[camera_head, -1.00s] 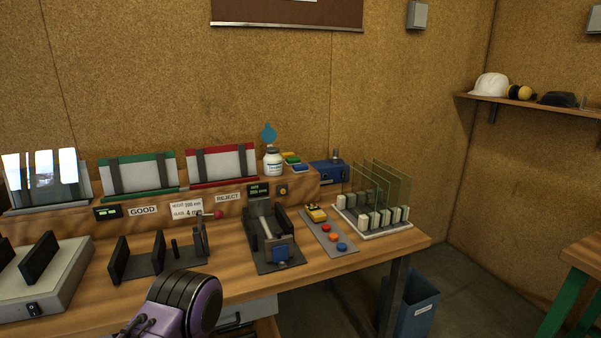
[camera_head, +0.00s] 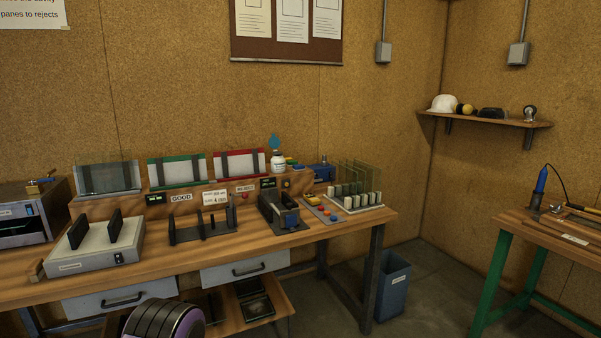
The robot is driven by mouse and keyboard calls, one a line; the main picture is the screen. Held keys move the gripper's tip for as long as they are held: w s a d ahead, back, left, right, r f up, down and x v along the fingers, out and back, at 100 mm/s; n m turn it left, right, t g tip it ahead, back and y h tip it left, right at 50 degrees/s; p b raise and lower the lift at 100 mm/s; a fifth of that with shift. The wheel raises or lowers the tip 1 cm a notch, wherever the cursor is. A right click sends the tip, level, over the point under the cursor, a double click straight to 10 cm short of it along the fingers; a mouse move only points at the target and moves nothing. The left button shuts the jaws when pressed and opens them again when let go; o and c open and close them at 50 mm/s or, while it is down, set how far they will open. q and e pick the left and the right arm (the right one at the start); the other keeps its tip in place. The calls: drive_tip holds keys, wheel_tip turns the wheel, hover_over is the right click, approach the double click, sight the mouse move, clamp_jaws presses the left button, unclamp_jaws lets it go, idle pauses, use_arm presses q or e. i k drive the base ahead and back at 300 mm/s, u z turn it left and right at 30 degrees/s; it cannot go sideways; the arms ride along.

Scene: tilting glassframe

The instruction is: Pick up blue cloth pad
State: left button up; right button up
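A small blue pad (camera_head: 297,167) lies on the raised back shelf of the workbench, at the right end of a short row of coloured pads, just right of a white bottle (camera_head: 278,161). It is small in the head view, so its cloth texture cannot be made out. A rounded black and purple part of my own arm shows at the bottom edge, left of centre, well in front of the bench. Neither of my grippers shows, and nothing of mine is near the pad.
The wooden workbench (camera_head: 40,283) holds a grey box with black uprights (camera_head: 95,247), black holders (camera_head: 202,231), a clamp fixture (camera_head: 283,212), a button panel (camera_head: 322,211) and a rack of glass panes (camera_head: 354,199). A blue bin (camera_head: 392,288) stands right of it.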

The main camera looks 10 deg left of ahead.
sight(295, 168)
drive_tip(key=z, duration=0.65)
drive_tip(key=i, duration=1.25)
drive_tip(key=u, duration=0.3)
